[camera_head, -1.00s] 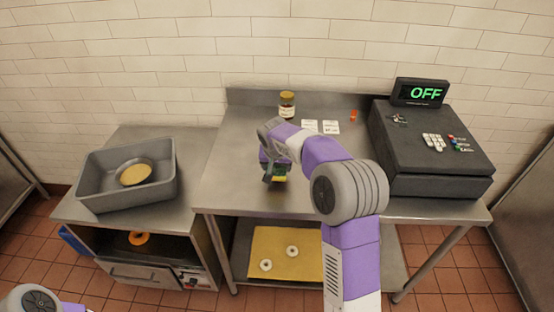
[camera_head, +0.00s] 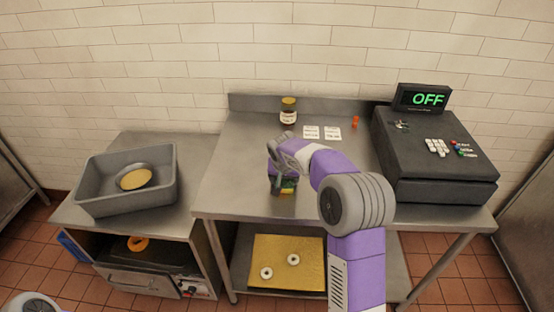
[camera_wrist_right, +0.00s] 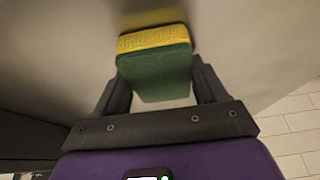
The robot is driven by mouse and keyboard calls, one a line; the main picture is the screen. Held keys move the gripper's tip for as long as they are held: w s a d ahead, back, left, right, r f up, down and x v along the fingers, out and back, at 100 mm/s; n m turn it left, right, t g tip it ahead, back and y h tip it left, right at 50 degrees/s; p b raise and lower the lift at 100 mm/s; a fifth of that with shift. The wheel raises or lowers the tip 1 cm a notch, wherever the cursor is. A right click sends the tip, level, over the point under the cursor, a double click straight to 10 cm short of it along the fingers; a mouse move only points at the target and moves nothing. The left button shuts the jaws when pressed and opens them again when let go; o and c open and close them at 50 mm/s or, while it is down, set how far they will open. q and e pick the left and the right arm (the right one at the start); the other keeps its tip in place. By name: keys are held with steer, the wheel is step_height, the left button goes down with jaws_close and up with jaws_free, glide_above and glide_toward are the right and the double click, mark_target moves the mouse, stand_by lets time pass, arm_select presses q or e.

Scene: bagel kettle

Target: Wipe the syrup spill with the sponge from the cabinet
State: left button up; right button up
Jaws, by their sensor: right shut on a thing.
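My right gripper (camera_head: 283,180) is over the middle of the steel table (camera_head: 238,160). It is shut on a green and yellow sponge (camera_head: 287,190). In the right wrist view the sponge (camera_wrist_right: 155,75) sits between the two fingers, its yellow side away from the wrist. The yellow side faces the grey tabletop and a faint yellow reflection shows there. I cannot tell whether it touches the surface. No syrup spill is clearly visible; the gripper and arm hide part of the table. Only a bit of my left arm shows at the bottom left; its gripper is out of view.
A jar (camera_head: 288,110), two white cards (camera_head: 322,132) and a small orange item (camera_head: 355,122) stand behind my right arm. A dark cash register (camera_head: 433,160) fills the right end. A grey bin (camera_head: 95,205) holding a round pan is at left. The table's left part is clear.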

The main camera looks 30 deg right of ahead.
steer(key=shift+w+a, duration=0.45)
steer(key=shift+a, duration=0.35)
steer(key=shift+w+a+r, duration=0.1)
steer(key=shift+a+r, duration=0.05)
steer(key=shift+w+r+p, duration=0.15)
steer(key=shift+r+p, duration=0.35)
steer(key=shift+r, duration=0.3)
steer(key=shift+p+v, duration=0.6)
steer(key=shift+v, duration=0.2)
steer(key=r+p, duration=0.1)
steer(key=r, duration=0.1)
steer(key=r+p, duration=0.2)
steer(key=shift+w+d+r, duration=0.1)
steer(key=shift+d+r, duration=0.1)
steer(key=shift+r, duration=0.05)
arm_select(q)
steer(key=r, duration=0.5)
steer(key=shift+w+a+r, duration=0.15)
steer(key=shift+w+r, duration=0.1)
steer(key=shift+w, duration=0.1)
arm_select(e)
steer(key=shift+f, duration=0.1)
